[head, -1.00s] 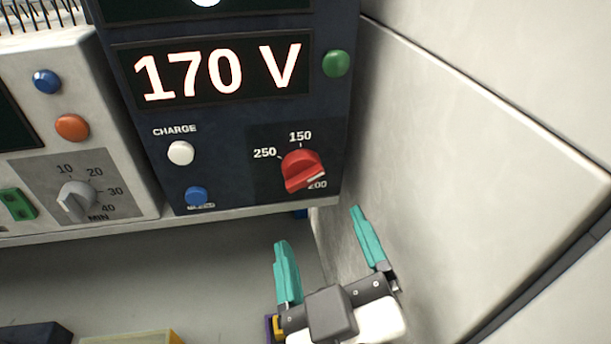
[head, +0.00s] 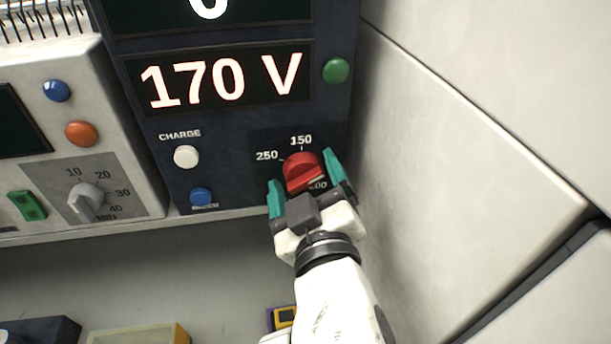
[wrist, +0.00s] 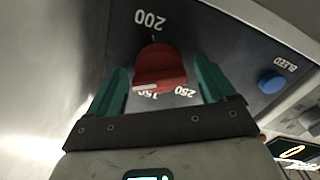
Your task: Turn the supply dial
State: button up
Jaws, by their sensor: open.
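The supply dial (head: 303,172) is a red knob on the dark blue supply panel, with 250, 150 and 200 printed around it. The display (head: 226,80) above reads 170 V. My gripper (head: 306,177) is open, with one teal finger on each side of the dial. In the wrist view the red dial (wrist: 160,68) lies between the open fingers, with a gap showing on both sides. I cannot tell how deep the fingertips reach around it.
A white CHARGE button (head: 186,157), a blue button (head: 201,196) and a green button (head: 335,70) are on the same panel. A grey timer unit (head: 128,195) stands to the left. A pale wall (head: 450,150) rises close on the right.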

jog(key=shift+c, duration=0.4)
jog(key=c, duration=1)
jog(key=m+b, duration=0.1)
jog(key=m, duration=0.1)
jog(key=shift+f+m, duration=0.1)
jog(key=shift+m, duration=0.3)
jog(key=shift+m+b, duration=0.65)
jog(key=shift+m, duration=0.85)
jog(key=o, duration=1.1)
